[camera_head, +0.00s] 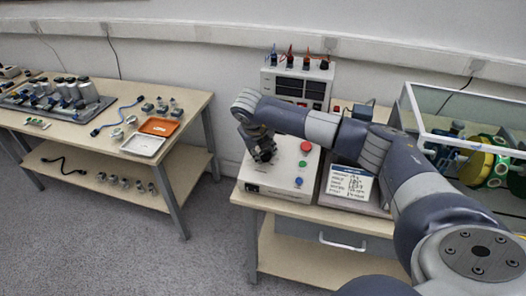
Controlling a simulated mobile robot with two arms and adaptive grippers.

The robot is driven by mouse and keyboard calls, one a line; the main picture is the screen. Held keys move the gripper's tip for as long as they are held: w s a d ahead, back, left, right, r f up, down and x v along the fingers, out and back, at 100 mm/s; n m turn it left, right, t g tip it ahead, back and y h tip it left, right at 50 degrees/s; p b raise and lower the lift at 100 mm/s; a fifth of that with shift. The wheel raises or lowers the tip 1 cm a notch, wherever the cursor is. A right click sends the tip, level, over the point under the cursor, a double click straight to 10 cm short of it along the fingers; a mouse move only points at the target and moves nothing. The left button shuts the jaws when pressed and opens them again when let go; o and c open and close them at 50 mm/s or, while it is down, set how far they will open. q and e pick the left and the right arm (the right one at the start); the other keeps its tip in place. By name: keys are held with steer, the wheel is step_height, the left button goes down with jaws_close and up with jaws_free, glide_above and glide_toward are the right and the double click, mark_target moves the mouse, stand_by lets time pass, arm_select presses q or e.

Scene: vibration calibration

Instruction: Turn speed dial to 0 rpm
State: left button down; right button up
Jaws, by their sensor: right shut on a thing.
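The control box (285,176) is white and stands on the front left of the right-hand table. A red button (306,146), a green button (302,163) and a blue button (298,182) show on its right side. My right gripper (263,157) points down onto the left part of the box top. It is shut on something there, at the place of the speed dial. The gripper hides the dial, so its setting cannot be read. My left gripper is not in view.
A meter unit (296,84) with dark displays stands behind. A labelled card (348,186) is right of the box. A clear-walled case (462,115) with yellow and green wheels is further right. The left table (100,140) holds trays and parts. Floor between is clear.

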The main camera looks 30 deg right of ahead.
steer(key=o, duration=1)
steer(key=shift+o, duration=0.2)
steer(key=v, duration=1.2)
